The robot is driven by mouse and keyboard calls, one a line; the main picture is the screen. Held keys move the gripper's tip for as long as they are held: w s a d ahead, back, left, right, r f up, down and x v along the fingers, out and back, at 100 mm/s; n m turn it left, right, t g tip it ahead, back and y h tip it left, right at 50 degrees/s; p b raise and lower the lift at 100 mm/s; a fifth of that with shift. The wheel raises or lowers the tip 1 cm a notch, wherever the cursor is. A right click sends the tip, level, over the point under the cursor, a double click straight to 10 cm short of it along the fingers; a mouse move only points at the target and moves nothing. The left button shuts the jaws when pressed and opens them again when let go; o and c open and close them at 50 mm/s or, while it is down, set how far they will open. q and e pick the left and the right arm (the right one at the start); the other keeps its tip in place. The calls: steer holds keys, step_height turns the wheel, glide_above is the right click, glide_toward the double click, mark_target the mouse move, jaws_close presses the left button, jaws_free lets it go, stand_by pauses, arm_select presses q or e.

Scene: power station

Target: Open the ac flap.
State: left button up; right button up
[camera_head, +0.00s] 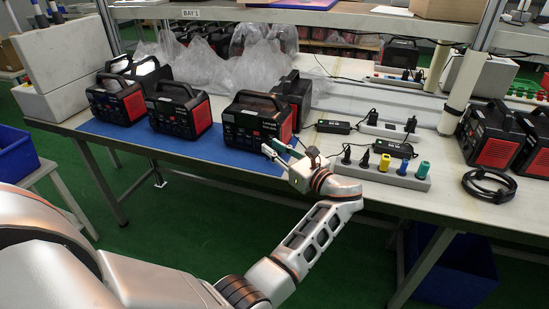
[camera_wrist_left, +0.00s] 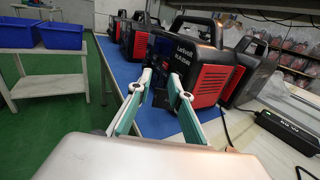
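A black power station with red side panels (camera_head: 252,120) stands on the blue mat (camera_head: 225,155), the rightmost of the front row there. My left gripper (camera_head: 271,147) is at the lower right of its front face. In the left wrist view, the gripper's teal fingers (camera_wrist_left: 161,80) are spread apart, with nothing held between them. They point at the front of the power station (camera_wrist_left: 195,58), close to it; contact cannot be told. The AC flap cannot be made out, as the front is dark and partly behind the fingers. My right gripper is not in view.
More power stations (camera_head: 180,110) stand left on the mat, and another (camera_head: 293,92) just behind. A power strip (camera_head: 385,172) with coloured plugs and a black adapter (camera_head: 333,126) lie to the right. Clear plastic bags (camera_head: 205,65) lie behind. A blue bin (camera_head: 12,153) is far left.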

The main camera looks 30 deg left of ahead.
arm_select(q)
step_height(320, 180, up, 6)
steer(key=shift+r, duration=0.1)
